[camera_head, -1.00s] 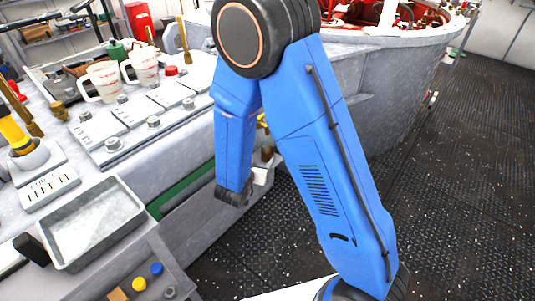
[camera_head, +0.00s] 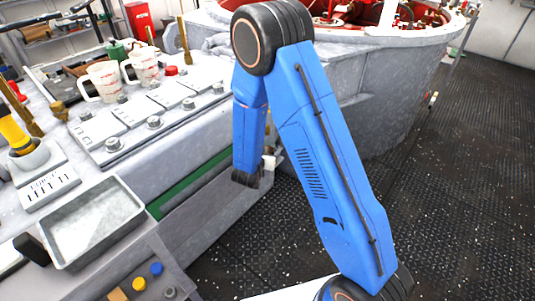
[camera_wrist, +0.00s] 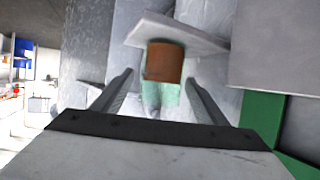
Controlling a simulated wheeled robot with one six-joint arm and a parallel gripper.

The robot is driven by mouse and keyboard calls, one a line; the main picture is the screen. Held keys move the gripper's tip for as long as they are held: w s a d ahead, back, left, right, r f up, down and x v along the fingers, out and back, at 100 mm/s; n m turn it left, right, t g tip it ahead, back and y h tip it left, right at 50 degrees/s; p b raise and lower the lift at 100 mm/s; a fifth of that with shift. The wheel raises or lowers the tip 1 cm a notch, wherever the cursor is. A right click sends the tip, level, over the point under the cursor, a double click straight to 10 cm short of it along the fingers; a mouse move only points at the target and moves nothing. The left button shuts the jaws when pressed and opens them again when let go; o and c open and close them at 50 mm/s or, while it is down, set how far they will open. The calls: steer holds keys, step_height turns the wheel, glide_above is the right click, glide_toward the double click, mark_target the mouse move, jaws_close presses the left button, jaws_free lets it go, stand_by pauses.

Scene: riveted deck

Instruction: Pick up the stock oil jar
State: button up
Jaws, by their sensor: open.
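In the wrist view a small jar-like thing, likely the stock oil jar (camera_wrist: 165,63), has a brown upper part and a pale green, glassy lower part. It appears centred between the two fingers of my open gripper (camera_wrist: 160,80), with a gap on each side. I cannot tell how deep it lies between them. In the head view my arm hides this thing, and my gripper's fingers are not clearly seen there.
A grey plate or ledge (camera_wrist: 175,32) lies close beside the brown part. The grey bench (camera_head: 190,140) carries white mugs (camera_head: 104,80), a metal tray (camera_head: 95,222) and several bolted plates. Dark riveted floor (camera_head: 460,200) is open at right.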

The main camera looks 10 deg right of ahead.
mark_target(269, 146)
steer(key=x, duration=0.4)
steer(key=shift+w+d+f, duration=0.1)
steer(key=shift+w+f, duration=0.05)
steer(key=shift+w, duration=0.2)
steer(key=c, duration=1.3)
steer(key=shift+r, duration=0.25)
steer(key=shift+r, duration=1.65)
steer(key=shift+s+a+f, duration=0.1)
steer(key=shift+s+a, duration=1.45)
steer(key=shift+s, duration=1)
steer(key=shift+s+a, duration=1.55)
steer(key=shift+s, duration=1)
steer(key=shift+s+a, duration=1.55)
steer(key=shift+s, duration=0.95)
steer(key=shift+s, duration=0.1)
